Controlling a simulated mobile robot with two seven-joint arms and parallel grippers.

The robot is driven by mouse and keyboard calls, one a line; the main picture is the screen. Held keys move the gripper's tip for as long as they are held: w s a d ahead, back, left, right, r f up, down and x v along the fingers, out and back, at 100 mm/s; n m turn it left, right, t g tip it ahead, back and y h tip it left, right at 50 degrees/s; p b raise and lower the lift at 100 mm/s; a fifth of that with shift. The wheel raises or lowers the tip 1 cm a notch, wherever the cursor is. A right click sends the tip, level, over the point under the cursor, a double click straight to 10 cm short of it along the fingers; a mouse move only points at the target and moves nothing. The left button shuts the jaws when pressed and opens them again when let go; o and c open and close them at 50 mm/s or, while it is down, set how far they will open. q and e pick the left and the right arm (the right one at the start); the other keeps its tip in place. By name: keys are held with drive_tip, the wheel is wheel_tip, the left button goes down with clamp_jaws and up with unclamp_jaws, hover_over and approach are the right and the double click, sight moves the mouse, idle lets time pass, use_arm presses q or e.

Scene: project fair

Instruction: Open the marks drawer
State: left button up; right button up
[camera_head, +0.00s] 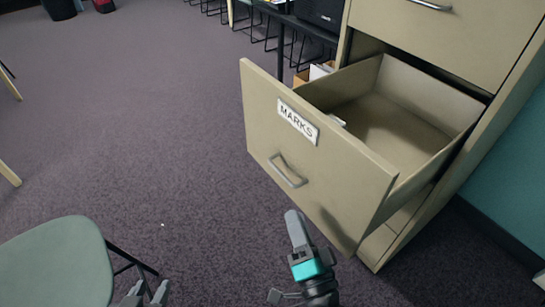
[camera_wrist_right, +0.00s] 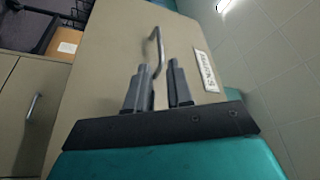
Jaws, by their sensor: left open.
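The marks drawer (camera_head: 262,130) is a beige cabinet drawer with a white MARKS label (camera_head: 298,122). It is pulled far out, and its inside shows. Its curved metal handle (camera_head: 287,171) is on the front, and the handle also shows in the right wrist view (camera_wrist_right: 155,48). My right gripper (camera_head: 293,214) is just below the handle in the head view. In the right wrist view its fingers (camera_wrist_right: 158,68) are apart, with the handle's end showing between them; contact is unclear. My left gripper (camera_head: 149,288) is open and empty at the bottom edge, far from the drawer.
The beige cabinet (camera_head: 450,175) has another drawer (camera_head: 440,40) above, which is shut. A green chair (camera_head: 55,265) stands at the lower left. A dark table (camera_head: 300,25) is behind the drawer. The carpet (camera_head: 150,130) left of the drawer is clear.

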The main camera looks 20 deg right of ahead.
sight(280, 171)
drive_tip(key=x, duration=1.2)
drive_tip(key=shift+w+d, duration=0.2)
drive_tip(key=shift+w, duration=0.1)
clamp_jaws()
